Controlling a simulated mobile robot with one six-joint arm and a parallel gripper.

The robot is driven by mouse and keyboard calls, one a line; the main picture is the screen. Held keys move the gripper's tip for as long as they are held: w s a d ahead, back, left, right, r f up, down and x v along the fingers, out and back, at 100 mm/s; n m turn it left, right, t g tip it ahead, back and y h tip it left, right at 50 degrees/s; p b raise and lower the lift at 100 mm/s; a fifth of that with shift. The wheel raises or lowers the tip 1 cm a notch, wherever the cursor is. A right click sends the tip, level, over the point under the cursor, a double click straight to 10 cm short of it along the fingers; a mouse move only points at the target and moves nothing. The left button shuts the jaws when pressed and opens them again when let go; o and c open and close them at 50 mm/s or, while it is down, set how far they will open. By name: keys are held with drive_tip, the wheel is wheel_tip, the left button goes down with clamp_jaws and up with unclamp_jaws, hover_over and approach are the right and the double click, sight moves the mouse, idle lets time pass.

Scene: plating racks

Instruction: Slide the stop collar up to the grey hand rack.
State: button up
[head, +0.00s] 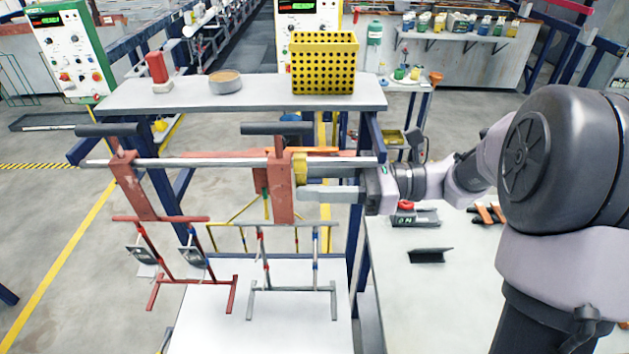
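The stop collar, a yellow ring (300,169), sits around the horizontal steel bar (210,162). It is right beside the right edge of a reddish hanger plate (281,190); I cannot tell whether they touch. The grey hand rack (291,288) hangs below this plate, with a black handle (275,128) above the bar. My gripper (309,182) comes in from the right, its fingers pointing left along the bar. Their tips are at the collar's right side and lower edge. Whether they grip the collar or stand open around it is not clear.
A red hand rack (192,278) hangs from a second reddish plate (135,188) on the left part of the bar. A shelf (250,100) behind carries a yellow perforated basket (324,62), a round tin (225,82) and a red object (158,70). A white table (415,300) lies right.

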clamp_jaws()
idle(1.4)
